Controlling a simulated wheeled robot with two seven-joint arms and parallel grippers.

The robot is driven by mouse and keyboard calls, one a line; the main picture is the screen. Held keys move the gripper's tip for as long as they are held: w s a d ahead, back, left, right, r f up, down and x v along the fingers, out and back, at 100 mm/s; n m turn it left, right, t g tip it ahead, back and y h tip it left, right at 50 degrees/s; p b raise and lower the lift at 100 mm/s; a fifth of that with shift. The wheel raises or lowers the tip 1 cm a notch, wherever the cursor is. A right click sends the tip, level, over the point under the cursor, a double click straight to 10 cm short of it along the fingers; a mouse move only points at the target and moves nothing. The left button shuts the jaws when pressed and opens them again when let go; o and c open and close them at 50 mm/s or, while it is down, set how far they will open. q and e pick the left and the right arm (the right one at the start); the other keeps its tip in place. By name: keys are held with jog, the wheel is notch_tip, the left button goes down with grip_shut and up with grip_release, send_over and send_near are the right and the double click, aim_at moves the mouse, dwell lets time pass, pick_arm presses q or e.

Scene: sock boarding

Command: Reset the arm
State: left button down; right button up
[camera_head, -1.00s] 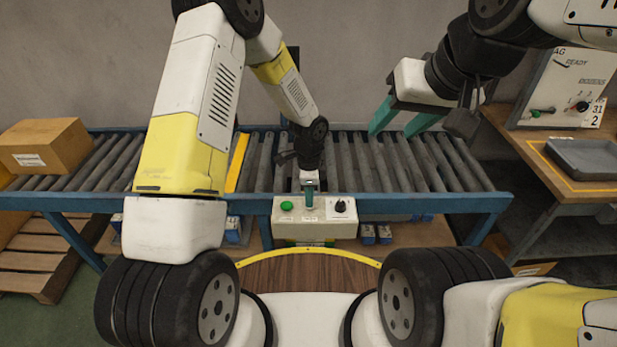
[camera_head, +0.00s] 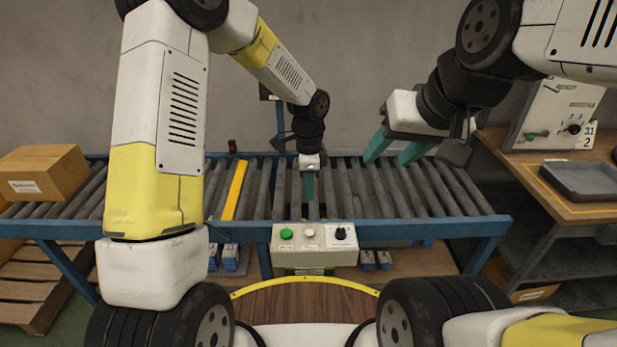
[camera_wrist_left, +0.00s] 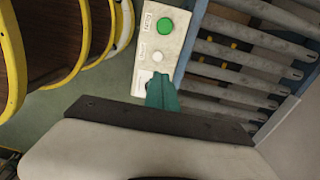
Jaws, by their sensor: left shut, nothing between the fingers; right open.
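My left gripper (camera_head: 309,187) points down above the front part of the roller conveyor (camera_head: 345,200), just behind the control box (camera_head: 314,257). Its green fingers are together with nothing between them. In the left wrist view the shut fingers (camera_wrist_left: 162,93) show close in front of the box's panel (camera_wrist_left: 150,40), with its green and white buttons. My right gripper (camera_head: 393,148) hangs over the conveyor further right. Its two green fingers are spread apart and empty.
A cardboard box (camera_head: 45,172) sits on the conveyor's left end. A yellow strip (camera_head: 235,190) lies across the rollers. At right, a wooden bench (camera_head: 560,208) holds a grey tray (camera_head: 582,181) and an upright panel (camera_head: 560,110). Small blue boxes (camera_head: 231,257) lie under the conveyor.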

dwell(0.3)
pick_arm(q)
jog(key=s+a+r+n+t, duration=0.1)
jog(key=s+a+r+n, duration=0.3)
jog(key=r, duration=0.4)
jog(key=s+a+r+n+t, duration=0.2)
jog(key=a+r+n, duration=0.2)
jog(key=a+r, duration=0.3)
jog(key=s+a+r+n+t+h, duration=0.1)
jog(key=s+a+r+n, duration=0.1)
jog(key=s+r+n, duration=0.2)
jog(key=s+a+r+n+t+h, duration=0.1)
jog(key=s+r+n, duration=0.4)
jog(key=s, duration=0.5)
jog(key=shift+s+a+r+t, duration=0.25)
jog(key=shift+a+r+t, duration=0.1)
jog(key=shift+a+t, duration=0.45)
